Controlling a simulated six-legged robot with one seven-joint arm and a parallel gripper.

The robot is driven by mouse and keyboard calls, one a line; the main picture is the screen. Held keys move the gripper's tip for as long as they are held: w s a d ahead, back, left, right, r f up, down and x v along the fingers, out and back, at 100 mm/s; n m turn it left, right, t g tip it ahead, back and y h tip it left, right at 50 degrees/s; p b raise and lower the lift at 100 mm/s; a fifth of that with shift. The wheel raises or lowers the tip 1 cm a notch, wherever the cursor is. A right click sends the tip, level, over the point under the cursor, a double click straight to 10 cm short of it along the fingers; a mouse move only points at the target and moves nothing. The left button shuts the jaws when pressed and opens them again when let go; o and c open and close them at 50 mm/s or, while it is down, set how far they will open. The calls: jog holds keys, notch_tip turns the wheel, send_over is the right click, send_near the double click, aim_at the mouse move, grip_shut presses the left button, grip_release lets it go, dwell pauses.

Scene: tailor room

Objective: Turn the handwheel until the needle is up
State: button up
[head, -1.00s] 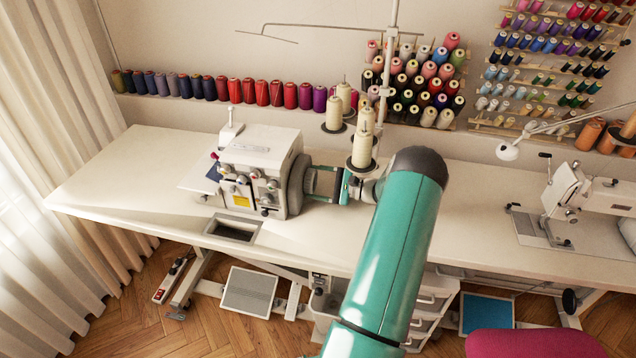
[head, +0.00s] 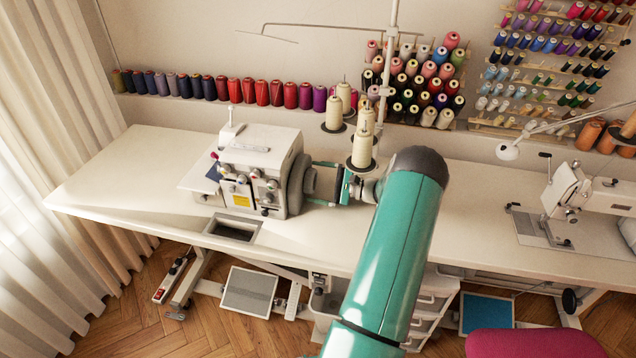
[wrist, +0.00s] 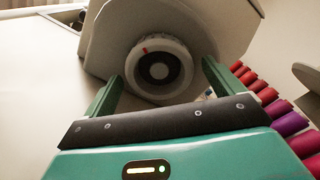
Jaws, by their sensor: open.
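The overlock sewing machine (head: 258,160) stands on the left part of the white table. Its handwheel (wrist: 159,68) faces me in the wrist view, round and pale grey with a dark ring, a light centre and a red mark at the upper left of its rim. In the head view the handwheel side (head: 297,185) is at the machine's right. My gripper (wrist: 160,80) is open, with its green fingers apart on either side of the lower handwheel. I cannot tell whether they touch it. The needle cannot be made out in either view.
Thread cones on a stand (head: 362,150) rise just behind my gripper. The white table (head: 110,190) is clear to the left of the machine. A second sewing machine (head: 590,195) stands at the right. Red and purple spools (wrist: 270,105) line the back.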

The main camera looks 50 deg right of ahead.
jog(key=v, duration=1.3)
jog(key=shift+s+d, duration=0.15)
jog(key=shift+s, duration=0.15)
